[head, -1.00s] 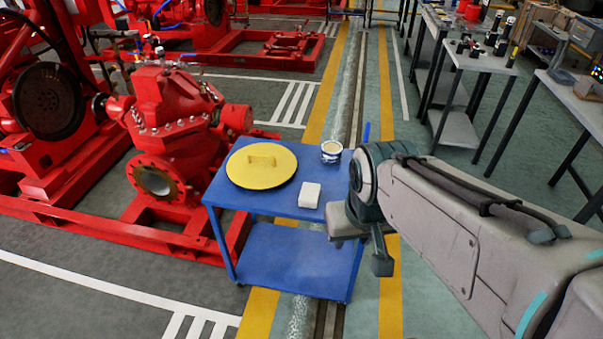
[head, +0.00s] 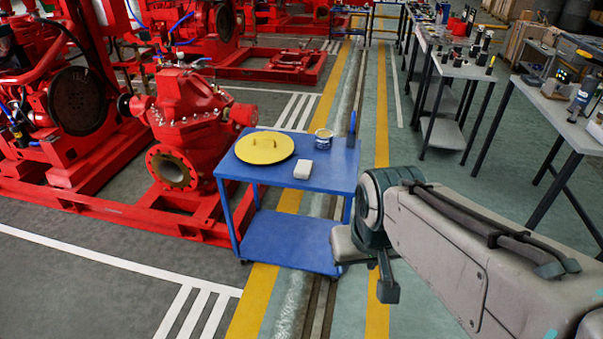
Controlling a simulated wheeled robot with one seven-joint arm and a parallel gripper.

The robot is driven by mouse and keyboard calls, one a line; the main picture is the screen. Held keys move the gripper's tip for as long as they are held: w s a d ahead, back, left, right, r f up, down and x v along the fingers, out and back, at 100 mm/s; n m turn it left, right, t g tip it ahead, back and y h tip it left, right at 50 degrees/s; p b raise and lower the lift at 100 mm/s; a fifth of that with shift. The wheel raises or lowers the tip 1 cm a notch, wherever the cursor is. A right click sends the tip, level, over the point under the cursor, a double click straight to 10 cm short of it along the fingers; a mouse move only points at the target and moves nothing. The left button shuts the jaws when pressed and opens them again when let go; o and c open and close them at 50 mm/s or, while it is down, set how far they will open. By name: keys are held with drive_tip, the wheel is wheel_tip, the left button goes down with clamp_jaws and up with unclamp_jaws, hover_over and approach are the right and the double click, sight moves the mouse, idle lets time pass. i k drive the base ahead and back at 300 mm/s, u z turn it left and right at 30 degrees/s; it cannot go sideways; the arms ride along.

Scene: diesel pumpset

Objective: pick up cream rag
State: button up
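The cream rag (head: 303,170) is a small, pale, folded block in the head view. It lies on the top shelf of a blue cart (head: 328,180), near the front edge and right of the middle. My arm reaches in from the lower right, and its bent joint stands in front of and to the right of the cart.
A yellow round lid with a handle (head: 265,149) lies left of the rag. A small can (head: 323,138) stands behind it. A red pump (head: 185,130) is left of the cart. Work tables (head: 570,125) stand at the right. Floor in front is clear.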

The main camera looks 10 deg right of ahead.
sight(303, 168)
drive_tip(key=u, duration=0.45)
drive_tip(key=k, duration=0.15)
drive_tip(key=z, duration=1.55)
drive_tip(key=i, duration=1.15)
drive_tip(key=u, duration=0.35)
drive_tip(key=i, duration=0.85)
drive_tip(key=u, duration=1.1)
drive_tip(key=i, duration=0.25)
drive_tip(key=u, duration=0.25)
